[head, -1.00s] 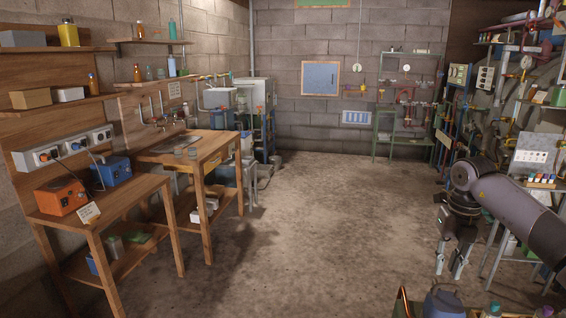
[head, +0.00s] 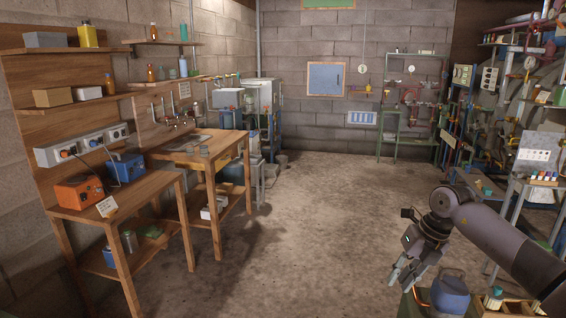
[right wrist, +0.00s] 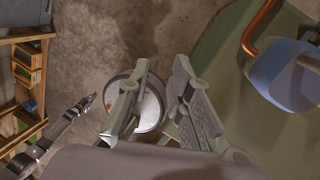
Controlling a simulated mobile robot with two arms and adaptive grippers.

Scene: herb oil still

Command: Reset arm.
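My right arm reaches in from the right in the head view. Its gripper (head: 402,276) hangs over the floor, just left of a blue rounded container (head: 451,295). In the right wrist view the two fingers (right wrist: 157,100) are spread apart with nothing held between them. A white round thing (right wrist: 152,106) shows beyond the fingers, lower down. A slim dark and metallic shape (right wrist: 62,128) at the left of that view looks like my left gripper; its fingers are too small to read. The left arm is not in the head view.
The blue container, also in the right wrist view (right wrist: 285,78), stands on a green surface (right wrist: 225,75) beside a copper-coloured tube (right wrist: 255,28). A wooden workbench (head: 160,186) lines the left wall. Shelves and pipework fill the right. The middle floor (head: 310,210) is clear.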

